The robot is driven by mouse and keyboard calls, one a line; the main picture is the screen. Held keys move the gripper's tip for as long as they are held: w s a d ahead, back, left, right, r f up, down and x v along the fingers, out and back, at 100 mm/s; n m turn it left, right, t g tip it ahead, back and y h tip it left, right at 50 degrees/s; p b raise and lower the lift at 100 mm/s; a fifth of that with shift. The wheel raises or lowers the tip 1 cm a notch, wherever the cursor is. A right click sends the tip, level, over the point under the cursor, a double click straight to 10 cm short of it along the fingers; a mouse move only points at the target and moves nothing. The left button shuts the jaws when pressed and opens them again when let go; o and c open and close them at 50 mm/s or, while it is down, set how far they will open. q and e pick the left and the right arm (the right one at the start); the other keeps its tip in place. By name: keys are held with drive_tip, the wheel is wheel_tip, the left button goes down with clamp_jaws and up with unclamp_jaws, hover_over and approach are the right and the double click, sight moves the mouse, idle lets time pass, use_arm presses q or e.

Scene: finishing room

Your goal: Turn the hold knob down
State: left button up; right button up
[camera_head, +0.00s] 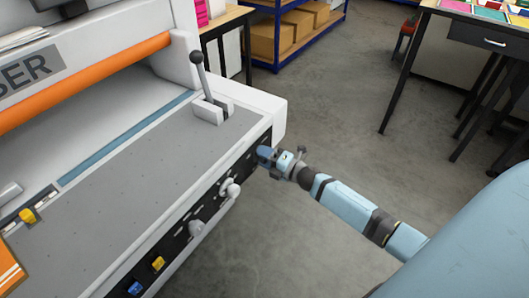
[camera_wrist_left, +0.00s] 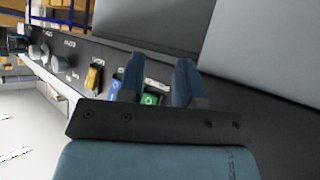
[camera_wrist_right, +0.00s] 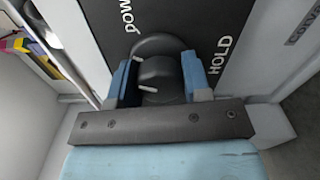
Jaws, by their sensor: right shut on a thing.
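The hold knob (camera_wrist_right: 160,75) is a dark round knob with a white pointer mark, on the black front panel beside the word HOLD in the right wrist view. My right gripper (camera_wrist_right: 160,82) has its blue fingers on both sides of the knob and is shut on it. In the head view the right gripper (camera_head: 264,155) is at the far right end of the machine's front panel, and the knob is hidden there. My left gripper (camera_wrist_left: 157,82) shows in the left wrist view, with its two fingers apart and nothing between them, close to the panel's coloured switches.
The machine's panel also carries white knobs (camera_head: 231,188), a yellow switch (camera_head: 158,263) and a blue switch (camera_head: 135,287). A lever (camera_head: 203,75) stands on the grey bed. A shelf with boxes (camera_head: 272,40) and a table (camera_head: 480,30) stand behind; the floor between is clear.

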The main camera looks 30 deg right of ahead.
drive_tip(key=shift+r+m+p, duration=0.15)
drive_tip(key=shift+m+p, duration=0.4)
drive_tip(key=shift+m, duration=0.45)
drive_tip(key=shift+m+p, duration=0.7)
drive_tip(key=shift+m, duration=0.5)
drive_tip(key=shift+m+p, duration=0.4)
drive_tip(key=shift+m, duration=0.8)
drive_tip(key=shift+m+p, duration=0.3)
drive_tip(key=shift+p, duration=0.05)
drive_tip(key=o, duration=0.9)
drive_tip(key=shift+s, duration=0.1)
drive_tip(key=v, duration=1.3)
drive_tip(key=shift+s+d, duration=0.25)
drive_tip(key=shift+s, duration=0.05)
